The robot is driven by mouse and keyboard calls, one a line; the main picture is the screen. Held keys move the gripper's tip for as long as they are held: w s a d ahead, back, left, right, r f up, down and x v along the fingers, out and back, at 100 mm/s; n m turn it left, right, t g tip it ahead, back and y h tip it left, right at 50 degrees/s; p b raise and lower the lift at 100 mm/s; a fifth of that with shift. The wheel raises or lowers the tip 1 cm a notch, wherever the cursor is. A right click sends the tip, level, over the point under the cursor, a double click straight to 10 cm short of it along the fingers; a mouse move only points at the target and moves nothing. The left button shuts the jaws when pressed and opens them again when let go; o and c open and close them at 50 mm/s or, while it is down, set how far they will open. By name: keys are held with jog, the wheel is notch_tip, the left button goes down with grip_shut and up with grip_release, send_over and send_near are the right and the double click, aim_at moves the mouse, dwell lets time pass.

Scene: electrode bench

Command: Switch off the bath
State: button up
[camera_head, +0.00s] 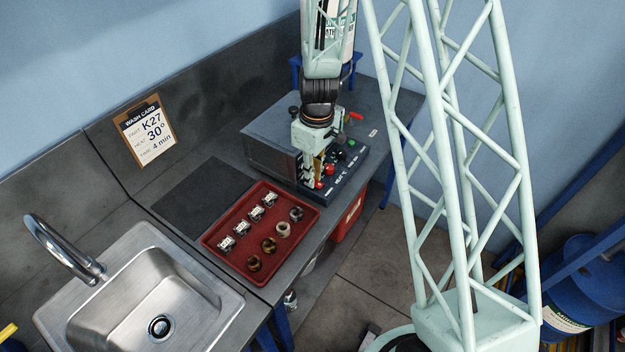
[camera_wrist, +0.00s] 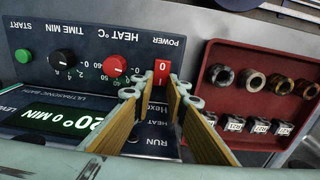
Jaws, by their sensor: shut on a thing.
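The ultrasonic bath (camera_head: 268,137) is a grey box at the back of the bench with a dark control panel. In the wrist view the panel appears upside down. Its red POWER rocker switch (camera_wrist: 162,72), marked 0 and I, lies at my fingertips. My gripper (camera_wrist: 155,88) has its two wood-coloured fingers on either side of the switch, and is shut on it. The panel also has a red HEAT knob (camera_wrist: 115,65), a black TIME knob (camera_wrist: 62,61) and a green START button (camera_wrist: 23,56). The lit green display (camera_wrist: 50,122) reads 20° and 0 MIN.
A red tray (camera_head: 222,254) in front of the bath holds several metal blocks and rings. A steel sink (camera_head: 130,300) is at the left. A wash card (camera_head: 146,130) is on the back wall.

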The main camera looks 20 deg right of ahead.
jog(key=shift+w+d+r+t+y+b, duration=0.15)
jog(key=shift+t+y+b, duration=0.35)
jog(key=shift+b, duration=5.1)
jog(key=shift+d+t+y+b, duration=0.25)
jog(key=shift+t+b, duration=0.35)
jog(key=shift+b, duration=3.6)
jog(key=shift+s+a+r+b, duration=0.1)
jog(key=shift+s+b, duration=0.15)
jog(key=shift+b, duration=0.7)
jog(key=o, duration=0.8)
jog(key=shift+o, duration=0.3)
jog(key=shift+s, duration=0.1)
jog(key=v, duration=1.2)
